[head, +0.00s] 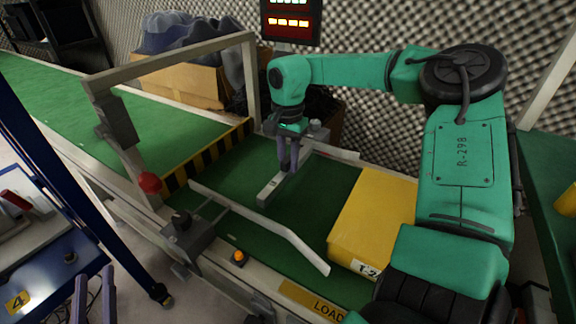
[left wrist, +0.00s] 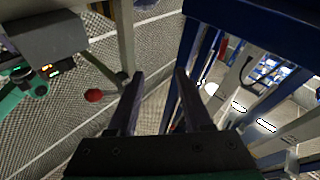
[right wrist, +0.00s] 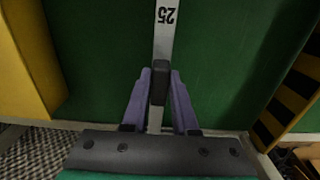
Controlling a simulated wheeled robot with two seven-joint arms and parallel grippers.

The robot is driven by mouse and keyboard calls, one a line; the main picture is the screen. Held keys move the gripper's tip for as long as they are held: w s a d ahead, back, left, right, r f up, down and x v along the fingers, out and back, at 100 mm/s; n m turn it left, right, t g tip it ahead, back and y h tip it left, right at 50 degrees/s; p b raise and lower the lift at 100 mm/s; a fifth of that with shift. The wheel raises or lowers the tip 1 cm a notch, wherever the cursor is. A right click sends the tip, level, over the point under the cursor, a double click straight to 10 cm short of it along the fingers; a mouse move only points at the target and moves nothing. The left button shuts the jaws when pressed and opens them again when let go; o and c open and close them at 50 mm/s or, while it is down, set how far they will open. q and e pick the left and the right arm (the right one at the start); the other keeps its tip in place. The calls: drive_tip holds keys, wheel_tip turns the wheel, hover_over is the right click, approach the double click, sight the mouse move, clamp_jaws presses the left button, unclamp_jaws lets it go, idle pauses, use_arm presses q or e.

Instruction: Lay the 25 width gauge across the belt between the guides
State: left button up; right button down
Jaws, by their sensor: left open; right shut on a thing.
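The 25 width gauge is a grey bar (head: 270,190) marked 25 (right wrist: 164,32) with a black grip (right wrist: 159,78). My right gripper (head: 288,166) points down and is shut on the black grip. The bar spans part of the green belt (head: 225,166), between the near guide (head: 262,226) and the far guide (head: 335,151). Its near end looks short of the near guide; its far end is partly hidden by the gripper. I cannot tell whether it touches the belt. My left gripper (head: 94,282) is open and empty at lower left, away from the belt, also in the left wrist view (left wrist: 158,85).
A yellow box (head: 372,222) stands on the belt right of the gauge. A grey gate frame (head: 175,60) and a black-yellow striped strip (head: 208,155) are to its left. A red knob (head: 149,183), an orange button (head: 239,258) and a blue frame (head: 80,180) are nearer.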

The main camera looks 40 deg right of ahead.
use_arm(q)
wheel_tip(320, 180, up, 10)
drive_tip(key=a+t, duration=0.1)
drive_tip(key=t, duration=0.2)
drive_tip(key=shift+w+m+h+b, duration=0.2)
drive_tip(key=shift+m+h+b, duration=0.15)
drive_tip(key=shift+m+h, duration=0.05)
use_arm(e)
wheel_tip(320, 180, down, 2)
drive_tip(key=shift+f, duration=0.15)
use_arm(q)
drive_tip(key=shift+a+r+t, duration=0.15)
drive_tip(key=shift+r+t, duration=0.15)
use_arm(e)
drive_tip(key=shift+f, duration=0.1)
use_arm(q)
drive_tip(key=shift+r, duration=0.1)
use_arm(e)
drive_tip(key=c, duration=0.7)
unclamp_jaws()
drive_tip(key=shift+r, duration=0.2)
